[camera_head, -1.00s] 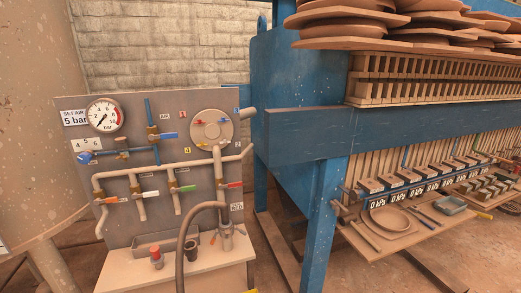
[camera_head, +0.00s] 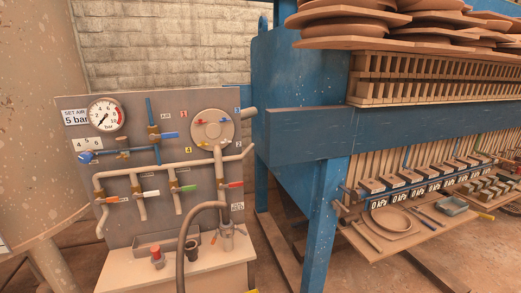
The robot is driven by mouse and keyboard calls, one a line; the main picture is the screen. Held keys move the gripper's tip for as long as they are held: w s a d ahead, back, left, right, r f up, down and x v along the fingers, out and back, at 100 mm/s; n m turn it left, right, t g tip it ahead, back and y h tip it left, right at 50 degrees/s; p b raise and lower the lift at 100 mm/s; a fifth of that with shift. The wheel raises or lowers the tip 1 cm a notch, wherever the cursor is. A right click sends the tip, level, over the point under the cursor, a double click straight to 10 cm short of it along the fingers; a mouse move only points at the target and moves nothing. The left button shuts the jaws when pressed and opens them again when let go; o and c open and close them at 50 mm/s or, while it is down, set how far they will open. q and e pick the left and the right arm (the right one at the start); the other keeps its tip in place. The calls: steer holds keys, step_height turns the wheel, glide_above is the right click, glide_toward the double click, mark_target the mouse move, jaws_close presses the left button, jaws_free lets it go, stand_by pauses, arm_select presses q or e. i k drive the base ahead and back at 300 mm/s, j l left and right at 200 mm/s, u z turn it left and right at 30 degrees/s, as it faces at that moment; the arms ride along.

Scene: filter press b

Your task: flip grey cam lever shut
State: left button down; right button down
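A grey pipe panel (camera_head: 120,220) stands at the left with a pressure gauge (camera_head: 105,114) at its top left. A grey metal coupling (camera_head: 226,238) sits at the panel's lower right, on the bench under a vertical pipe. Small lever-like parts show at its sides, one of them orange-brown (camera_head: 213,237). The grey cam lever is too small here to tell apart or to say whether it is open or shut. Neither of my grippers is in view.
Valves with red, white, green and blue handles sit on the panel. A red-capped fitting (camera_head: 157,257) and a dark fitting (camera_head: 191,251) stand on the bench (camera_head: 205,276). The blue press frame (camera_head: 325,210) and a tool shelf (camera_head: 375,251) are at the right.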

mark_target(242, 231)
steer(key=l, duration=0.7)
steer(key=l+u, duration=0.1)
steer(key=l, duration=0.6)
steer(key=k, duration=0.05)
